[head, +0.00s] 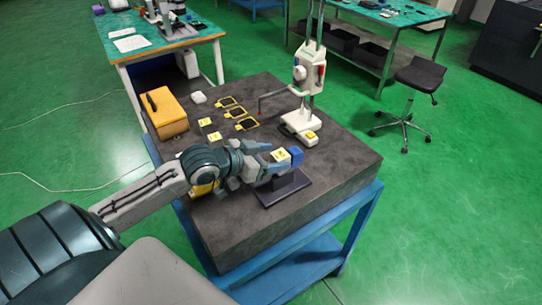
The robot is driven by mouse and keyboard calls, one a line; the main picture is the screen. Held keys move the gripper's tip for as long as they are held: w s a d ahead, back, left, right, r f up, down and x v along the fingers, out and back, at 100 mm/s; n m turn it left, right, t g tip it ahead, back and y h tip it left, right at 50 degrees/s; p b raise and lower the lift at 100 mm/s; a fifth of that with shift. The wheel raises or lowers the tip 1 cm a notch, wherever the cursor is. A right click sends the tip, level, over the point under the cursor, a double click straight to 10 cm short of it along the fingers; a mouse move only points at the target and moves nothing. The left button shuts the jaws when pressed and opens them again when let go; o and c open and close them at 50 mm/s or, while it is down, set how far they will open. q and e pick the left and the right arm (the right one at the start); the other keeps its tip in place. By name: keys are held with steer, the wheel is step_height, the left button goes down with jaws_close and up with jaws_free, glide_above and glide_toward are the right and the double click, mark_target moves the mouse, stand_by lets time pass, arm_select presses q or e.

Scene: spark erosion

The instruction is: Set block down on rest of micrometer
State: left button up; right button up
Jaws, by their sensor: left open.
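A pale block with a yellow top (281,155) sits at the upper end of a dark stand with a flat base plate (283,190), near the front of the granite slab. I take this stand for the rest; the micrometer itself cannot be made out clearly. A blue part (296,156) is right beside the block. My left gripper (272,163) is open and reaches in from the left, its fingers close around the block's left side. Whether the fingers touch the block cannot be told. My right gripper is not in view.
The granite slab (335,165) also carries a height gauge (306,85), an orange case (166,113), black yellow-edged pads (236,112) and small pale blocks (214,136). A yellow object (205,188) is partly hidden under my arm. A stool (418,76) stands to the right.

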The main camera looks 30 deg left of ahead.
arm_select(q)
steer(key=shift+v, duration=0.8)
steer(key=p+v, duration=0.4)
steer(key=shift+r, duration=0.3)
steer(key=p+v, duration=0.3)
steer(key=p, duration=0.3)
steer(key=shift+s+r, duration=0.2)
steer(key=shift+s+a+p, duration=0.3)
steer(key=shift+s+p, duration=0.45)
steer(key=shift+p, duration=0.45)
